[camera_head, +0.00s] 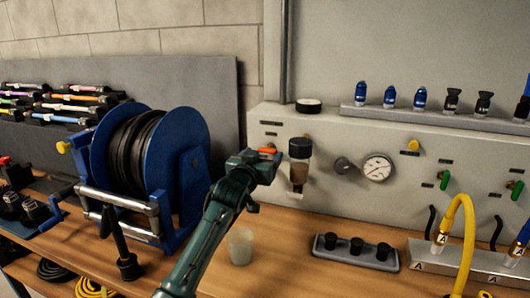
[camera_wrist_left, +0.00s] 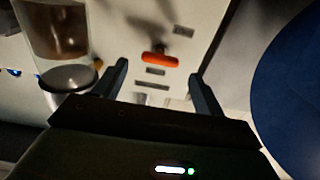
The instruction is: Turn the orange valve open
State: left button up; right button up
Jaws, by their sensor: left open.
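The orange valve (camera_head: 267,150) is a small lever handle on the light grey panel, just beyond my left gripper in the head view. In the left wrist view the orange valve (camera_wrist_left: 160,59) lies crosswise, ahead of and between the two fingers, with a gap to them. My left gripper (camera_head: 262,160) is open and empty; its fingers also show in the left wrist view (camera_wrist_left: 160,85). In the head view the gripper hides part of the panel around the valve. My right gripper is not in view.
A blue hose reel (camera_head: 182,150) stands close left of my left arm. A filter bowl (camera_head: 299,165) hangs just right of the valve, with a gauge (camera_head: 377,168) farther right. A translucent cup (camera_head: 240,246) stands on the wooden bench below. Green valves (camera_head: 444,180) sit at right.

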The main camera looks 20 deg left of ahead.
aim_at(269, 149)
pick_arm(q)
jog(key=shift+w+d, duration=0.1)
jog(key=shift+w, duration=1.3)
jog(key=shift+c, duration=0.3)
jog(key=c, duration=0.9)
